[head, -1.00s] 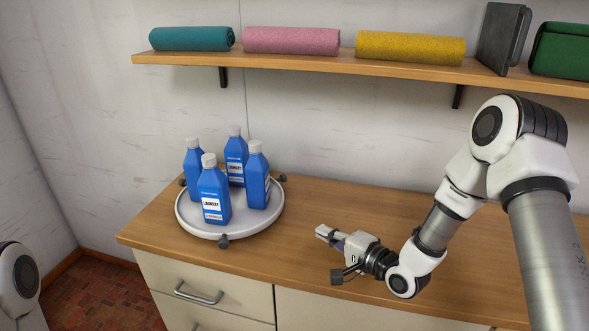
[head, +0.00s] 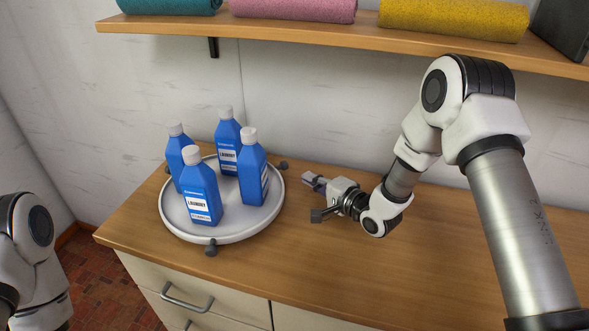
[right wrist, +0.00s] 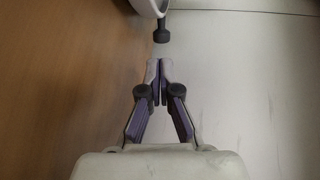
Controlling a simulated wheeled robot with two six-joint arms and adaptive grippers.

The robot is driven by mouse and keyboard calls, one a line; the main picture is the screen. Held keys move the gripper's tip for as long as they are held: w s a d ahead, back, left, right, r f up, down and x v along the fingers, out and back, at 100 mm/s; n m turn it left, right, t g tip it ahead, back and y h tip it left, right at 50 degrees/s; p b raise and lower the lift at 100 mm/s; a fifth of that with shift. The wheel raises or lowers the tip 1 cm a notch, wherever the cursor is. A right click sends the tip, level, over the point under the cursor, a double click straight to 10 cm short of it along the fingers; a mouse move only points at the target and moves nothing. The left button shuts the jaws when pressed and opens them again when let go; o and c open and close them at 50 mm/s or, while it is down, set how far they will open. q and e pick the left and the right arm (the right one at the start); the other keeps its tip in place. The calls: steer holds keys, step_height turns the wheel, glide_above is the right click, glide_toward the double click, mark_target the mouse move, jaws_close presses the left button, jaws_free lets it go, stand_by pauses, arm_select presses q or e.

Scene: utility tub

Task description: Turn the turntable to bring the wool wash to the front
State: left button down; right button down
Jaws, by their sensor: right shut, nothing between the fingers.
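The turntable (head: 233,236) is a round white tray with a raised rim and dark knobs around it. Several blue bottles with pale caps stand upright on it. The front bottle (head: 201,188) and the back bottle (head: 227,158) show white labels reading LAUNDRY; the right bottle (head: 252,172) shows its label at an angle. I cannot tell which is the wool wash. My right gripper (head: 308,178) is shut and empty, just right of the right rear knob (head: 283,166), apart from it. In the right wrist view, a knob (right wrist: 161,31) lies just beyond the fingertips (right wrist: 160,68). My left gripper is out of view.
The turntable stands on the left of a wooden counter (head: 330,270). A wall shelf (head: 300,36) with rolled towels, including a yellow one (head: 450,18), hangs above and behind. Bare counter lies in front of my right arm.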

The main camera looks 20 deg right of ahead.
mark_target(294, 180)
steer(key=x, duration=0.5)
steer(key=shift+w+a, duration=0.25)
steer(key=shift+w, duration=0.1)
steer(key=shift+w+a+f, duration=0.1)
steer(key=shift+w, duration=0.25)
steer(key=shift+w, duration=0.1)
